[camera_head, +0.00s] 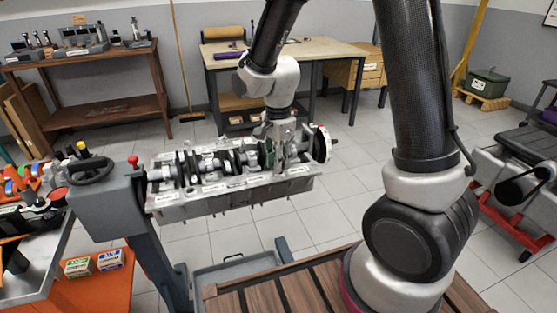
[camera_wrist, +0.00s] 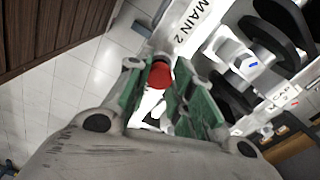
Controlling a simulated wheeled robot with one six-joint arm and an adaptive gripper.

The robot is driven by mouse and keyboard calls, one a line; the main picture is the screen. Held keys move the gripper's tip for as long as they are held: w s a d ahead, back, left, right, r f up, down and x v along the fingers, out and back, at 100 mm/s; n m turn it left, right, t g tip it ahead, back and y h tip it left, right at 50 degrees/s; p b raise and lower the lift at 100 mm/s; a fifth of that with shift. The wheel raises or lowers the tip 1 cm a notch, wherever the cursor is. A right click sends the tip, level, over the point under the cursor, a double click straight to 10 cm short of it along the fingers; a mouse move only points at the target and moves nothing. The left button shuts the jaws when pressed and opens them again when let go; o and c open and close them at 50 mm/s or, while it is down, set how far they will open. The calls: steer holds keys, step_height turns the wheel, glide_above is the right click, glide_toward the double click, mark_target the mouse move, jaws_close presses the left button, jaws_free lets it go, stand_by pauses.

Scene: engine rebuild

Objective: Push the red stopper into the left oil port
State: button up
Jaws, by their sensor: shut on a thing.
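The red stopper (camera_wrist: 159,76) shows as a round red shape between the tips of my gripper (camera_wrist: 158,70) in the wrist view. My gripper is shut on it with its green-padded fingers. In the head view my gripper (camera_head: 281,167) points down at the right part of the engine block (camera_head: 235,202), and the stopper cannot be made out there. The left oil port cannot be made out, and I cannot tell whether the stopper touches the block.
A crankshaft with dark lobes (camera_wrist: 283,22) lies along the block, close to my fingers. A grey engine stand (camera_head: 105,205) with a red knob (camera_head: 133,160) holds the block at left. A workbench (camera_head: 300,50) stands behind. Tiled floor is open around the block.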

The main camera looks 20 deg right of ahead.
steer(key=shift+f, duration=0.75)
steer(key=o, duration=0.5)
steer(key=shift+r, duration=0.25)
stand_by(0.3)
steer(key=shift+r, duration=1.2)
steer(key=shift+r, duration=0.1)
steer(key=o, duration=0.6)
steer(key=shift+c, duration=0.2)
